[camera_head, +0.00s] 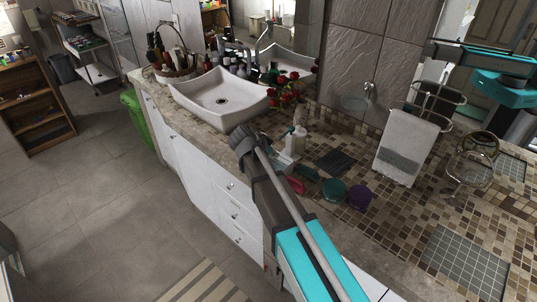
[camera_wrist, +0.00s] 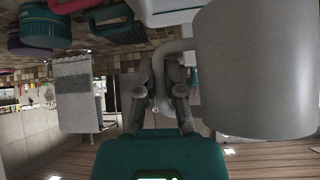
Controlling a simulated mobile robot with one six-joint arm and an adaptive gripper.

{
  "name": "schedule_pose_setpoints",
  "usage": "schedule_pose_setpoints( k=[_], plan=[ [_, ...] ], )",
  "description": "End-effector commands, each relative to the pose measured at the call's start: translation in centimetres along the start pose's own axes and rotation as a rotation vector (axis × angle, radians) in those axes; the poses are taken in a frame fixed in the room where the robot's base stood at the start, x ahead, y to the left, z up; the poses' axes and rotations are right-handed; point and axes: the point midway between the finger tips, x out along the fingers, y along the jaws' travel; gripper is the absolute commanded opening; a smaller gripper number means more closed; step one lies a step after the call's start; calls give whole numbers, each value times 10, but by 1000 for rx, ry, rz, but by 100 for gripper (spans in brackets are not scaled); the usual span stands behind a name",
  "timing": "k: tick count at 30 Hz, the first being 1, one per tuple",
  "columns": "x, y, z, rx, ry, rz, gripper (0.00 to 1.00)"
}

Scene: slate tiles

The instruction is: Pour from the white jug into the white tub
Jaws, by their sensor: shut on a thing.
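The white jug (camera_wrist: 258,75) fills the right of the wrist view, with its looped handle at its left side. My gripper (camera_wrist: 163,76) is shut on this handle. A white thing (camera_wrist: 168,12), which looks like the white tub, is cut off at the top edge of the wrist view, partly behind the jug. It seems to match the pale shape (camera_head: 284,162) beside my arm in the head view. The jug's mouth and contents cannot be seen. In the head view my arm hides the gripper, and I cannot clearly tell the jug from the pale shapes there.
Teal (camera_head: 333,190) and purple (camera_head: 358,196) containers and a pink one (camera_head: 295,185) stand close to the tub on the tiled counter. A towel (camera_head: 405,145) hangs on a rack to the right. A basin (camera_head: 222,98) and red flowers (camera_head: 287,88) are further left.

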Motion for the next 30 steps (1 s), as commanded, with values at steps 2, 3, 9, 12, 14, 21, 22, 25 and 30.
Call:
schedule_pose_setpoints(
  k=[2,3,9,12,14,21,22,25,30],
  plan=[
    [-2,-14,5,-5,0,-6,0],
    [-3,-17,7,-7,0,-7,0],
    [-5,-21,9,-9,0,-9,0],
    [-5,-20,9,-8,0,-9,0],
    [-5,-20,9,-8,0,-9,0],
    [-5,-20,8,-5,-5,-11,0],
    [-5,-20,8,-4,-7,-12,0],
    [-5,-20,8,0,-16,-16,0],
    [-7,-20,7,13,-42,-28,0]
  ],
)
